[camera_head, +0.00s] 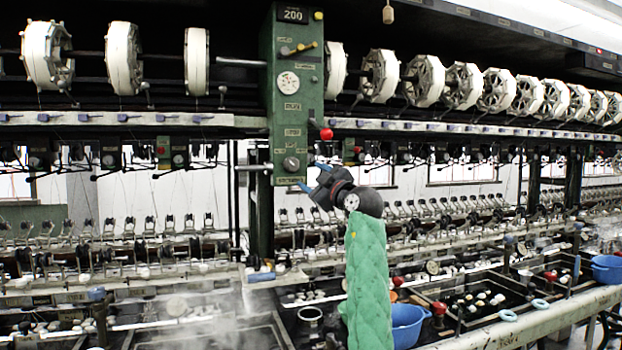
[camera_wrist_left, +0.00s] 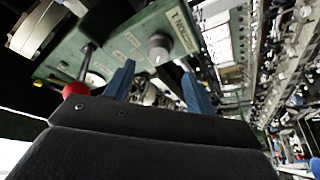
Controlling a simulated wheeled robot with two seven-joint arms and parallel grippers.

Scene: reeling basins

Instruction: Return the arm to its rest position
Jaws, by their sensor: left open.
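My left gripper (camera_head: 313,177) has blue fingers and is raised in front of the reeling machine, just right of the lower end of the green control box (camera_head: 292,110). Its arm, in a green sleeve, comes up from the bottom of the head view. In the left wrist view the blue fingers of the gripper (camera_wrist_left: 158,72) stand apart with nothing held between them. The control box (camera_wrist_left: 130,42) shows behind them there. I cannot tell how far the fingers are from the box. My right gripper is not in view.
A red ball-ended lever (camera_head: 326,134) sticks out close above the gripper; it also shows in the left wrist view (camera_wrist_left: 76,90). White reels (camera_head: 423,80) line the top. Below are dark basins (camera_head: 470,300), a blue bowl (camera_head: 408,325) and another blue bowl (camera_head: 607,269). Steam rises lower left.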

